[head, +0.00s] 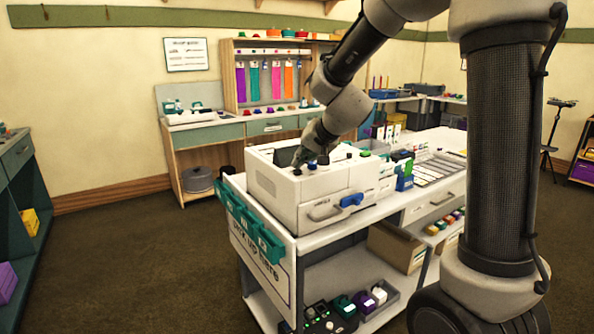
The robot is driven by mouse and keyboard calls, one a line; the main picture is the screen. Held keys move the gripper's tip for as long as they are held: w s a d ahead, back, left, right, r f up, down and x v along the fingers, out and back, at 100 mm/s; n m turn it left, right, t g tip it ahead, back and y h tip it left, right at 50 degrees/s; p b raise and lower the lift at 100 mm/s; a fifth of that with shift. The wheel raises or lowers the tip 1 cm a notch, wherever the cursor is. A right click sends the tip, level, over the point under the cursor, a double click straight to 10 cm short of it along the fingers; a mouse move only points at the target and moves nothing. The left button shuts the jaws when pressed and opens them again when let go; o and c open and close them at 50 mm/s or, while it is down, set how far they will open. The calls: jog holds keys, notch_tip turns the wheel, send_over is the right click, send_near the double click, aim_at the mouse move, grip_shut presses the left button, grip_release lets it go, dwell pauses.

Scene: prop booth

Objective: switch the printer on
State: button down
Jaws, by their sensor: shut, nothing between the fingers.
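A white boxy machine that looks like the printer (285,192) stands on the near end of a white cart. My gripper (299,164) is shut and empty, pointing down at the printer's top, close to the dark parts there. I cannot tell whether it touches anything. My wrist hides part of the printer's top, and no power switch can be made out for certain.
The cart (340,237) carries small boxes and trays right of the printer, with green holders on its left end and bins on the lower shelf. A workbench (220,133) stands behind. The carpet (140,265) on the left is clear.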

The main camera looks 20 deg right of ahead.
jog(key=shift+f, duration=0.4)
jog(key=shift+r, duration=3.4)
